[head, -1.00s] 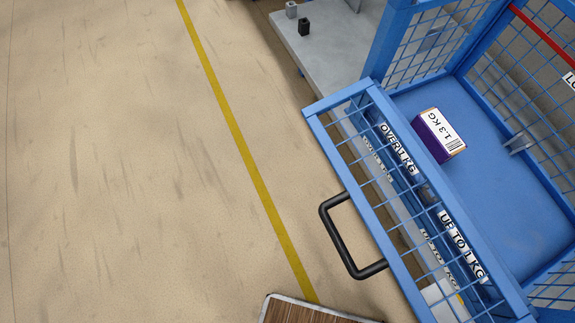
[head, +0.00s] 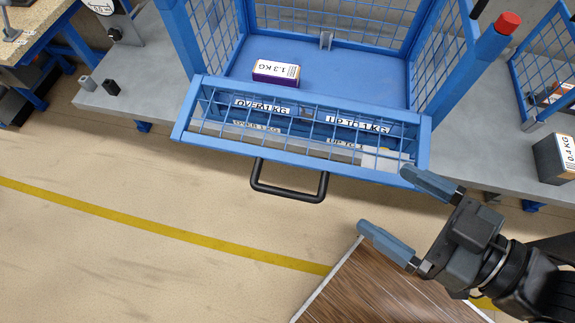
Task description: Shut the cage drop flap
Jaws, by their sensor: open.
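The cage drop flap (head: 300,167) is a blue mesh panel on the front of a blue wire cage (head: 178,45). It is folded down and outward, and the cage front above it is open. A black handle (head: 290,199) sticks out from its outer edge. My gripper (head: 388,210) is open and empty, to the right of the handle. Its upper finger appears beside the flap's right end in the picture; I cannot tell whether they touch. A purple box marked 1.3 KG (head: 276,72) lies on the cage's blue floor.
A wooden-topped surface (head: 365,285) lies below my gripper. A dark box marked 0.4 KG (head: 553,158) stands on the grey surface (head: 490,155) at right. A red-capped post (head: 508,22) rises at the cage's right. Floor with a yellow line (head: 180,230) is clear at left.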

